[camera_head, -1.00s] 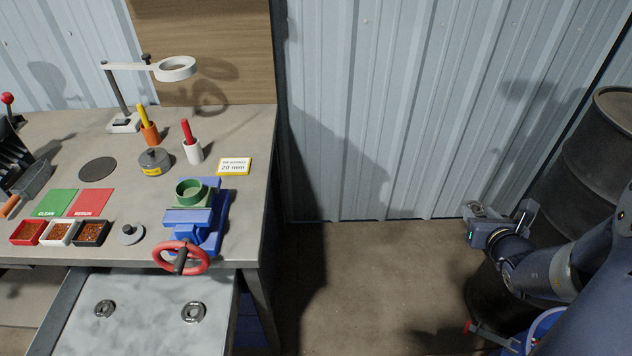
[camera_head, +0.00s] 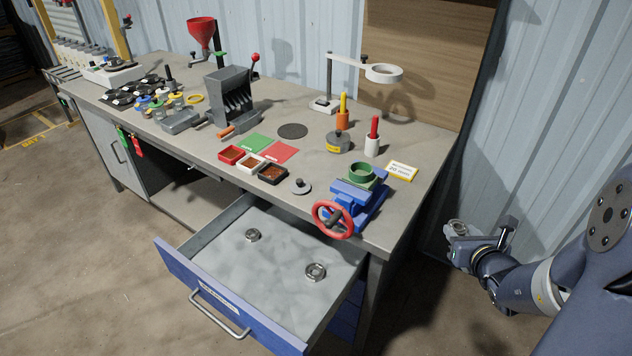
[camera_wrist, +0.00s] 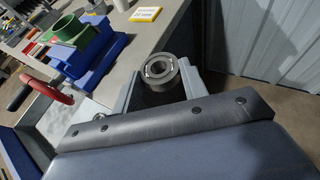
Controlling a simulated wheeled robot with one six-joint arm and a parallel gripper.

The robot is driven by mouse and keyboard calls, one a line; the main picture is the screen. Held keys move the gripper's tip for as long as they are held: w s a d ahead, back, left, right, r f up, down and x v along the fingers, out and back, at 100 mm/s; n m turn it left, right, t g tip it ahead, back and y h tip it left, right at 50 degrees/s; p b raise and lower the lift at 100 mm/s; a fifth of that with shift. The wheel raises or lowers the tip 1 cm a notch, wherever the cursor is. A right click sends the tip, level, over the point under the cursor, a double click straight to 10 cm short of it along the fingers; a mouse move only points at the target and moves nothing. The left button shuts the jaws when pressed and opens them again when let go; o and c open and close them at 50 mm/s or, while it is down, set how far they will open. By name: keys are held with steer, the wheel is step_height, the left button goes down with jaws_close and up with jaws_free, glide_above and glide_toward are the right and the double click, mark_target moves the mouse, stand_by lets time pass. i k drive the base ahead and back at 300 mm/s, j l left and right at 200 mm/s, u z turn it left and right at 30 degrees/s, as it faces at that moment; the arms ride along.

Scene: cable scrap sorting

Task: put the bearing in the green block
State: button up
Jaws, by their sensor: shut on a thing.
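My gripper (camera_head: 466,231) is at the right of the bench in the head view, out over the floor. It is shut on a bearing (camera_wrist: 160,70), a steel ring that shows between the jaws in the wrist view; it shows small in the head view (camera_head: 457,226). The green block (camera_head: 361,173) has a round, cup-like opening and sits in the blue vise (camera_head: 354,198) at the bench's front right corner. It also shows at upper left in the wrist view (camera_wrist: 68,30), apart from the bearing. Two more bearings (camera_head: 316,271) (camera_head: 252,235) lie in the open drawer.
The open drawer (camera_head: 278,306) juts out below the bench (camera_head: 410,205). The vise's red handwheel (camera_head: 333,219) sticks out in front. A yellow-edged sign (camera_head: 401,171), red marker cup (camera_head: 372,146) and ring-topped stand (camera_head: 384,73) are near the block.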

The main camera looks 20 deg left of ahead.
mark_target(360, 176)
steer(key=i+l+u, duration=0.15)
steer(key=i+u, duration=0.2)
steer(key=i+l+u, duration=0.2)
steer(key=u, duration=0.15)
steer(key=i+l, duration=0.2)
steer(key=l, duration=0.1)
